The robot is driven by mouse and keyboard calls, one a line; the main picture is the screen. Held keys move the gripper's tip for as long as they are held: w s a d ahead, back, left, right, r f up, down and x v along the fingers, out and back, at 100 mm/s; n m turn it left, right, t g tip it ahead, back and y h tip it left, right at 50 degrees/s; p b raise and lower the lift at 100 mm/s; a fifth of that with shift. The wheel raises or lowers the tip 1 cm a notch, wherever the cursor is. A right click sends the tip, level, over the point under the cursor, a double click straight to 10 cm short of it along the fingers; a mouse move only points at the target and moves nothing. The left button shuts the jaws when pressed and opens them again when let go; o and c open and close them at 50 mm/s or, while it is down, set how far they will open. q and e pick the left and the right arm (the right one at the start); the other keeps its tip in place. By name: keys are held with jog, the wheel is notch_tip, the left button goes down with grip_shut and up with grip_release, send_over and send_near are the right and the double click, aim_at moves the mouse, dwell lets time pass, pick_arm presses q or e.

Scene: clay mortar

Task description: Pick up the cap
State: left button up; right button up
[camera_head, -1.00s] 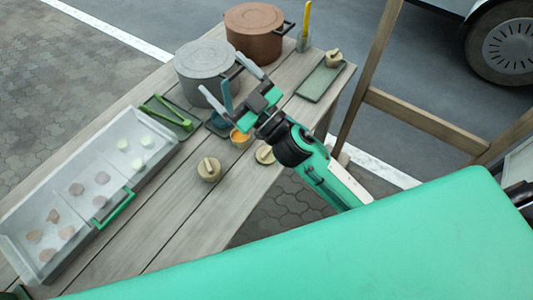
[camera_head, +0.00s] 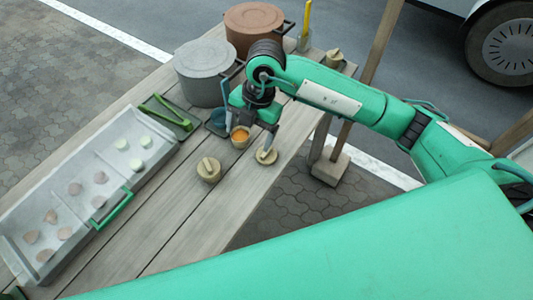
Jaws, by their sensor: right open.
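The cap (camera_head: 266,157) is a small round tan lid with a raised bar handle. It lies flat near the right edge of the wooden table. My right gripper (camera_head: 249,140) is open and points down, just above and left of the cap. One grey finger comes down close to the cap's handle; I cannot tell if they touch. The other finger is by an open cup with orange contents (camera_head: 240,138), which stands between the fingers in this view. A similar tan pot with its lid on (camera_head: 209,170) stands to the left. My left gripper is not in view.
A grey pot (camera_head: 203,72) and a brown pot (camera_head: 250,28) stand at the back. A white tray (camera_head: 92,150) with several round pieces lies left, beside green tongs (camera_head: 166,113). A small blue container (camera_head: 217,122) is close to my right gripper. The front table planks are clear.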

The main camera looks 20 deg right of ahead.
jog(key=w+d+m+h, duration=0.1)
jog(key=w+d+h, duration=0.1)
jog(key=d, duration=0.2)
send_over(269, 158)
jog(key=w, duration=0.2)
jog(key=shift+t+h, duration=0.3)
jog(key=shift+h, duration=0.1)
jog(key=f, duration=0.7)
jog(key=shift+s+a+f+p, duration=0.2)
jog(key=shift+s+f+p, duration=0.05)
jog(key=shift+f+p, duration=0.1)
jog(key=shift+f, duration=0.4)
notch_tip(269, 158, down, 4)
jog(key=shift+r+p, duration=0.15)
jog(key=shift+p, duration=0.5)
jog(key=shift+f, duration=0.45)
jog(key=shift+c, duration=0.2)
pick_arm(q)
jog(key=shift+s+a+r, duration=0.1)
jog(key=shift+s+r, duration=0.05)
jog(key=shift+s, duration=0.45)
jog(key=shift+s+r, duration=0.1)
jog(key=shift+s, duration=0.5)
pick_arm(e)
jog(key=c, duration=1)
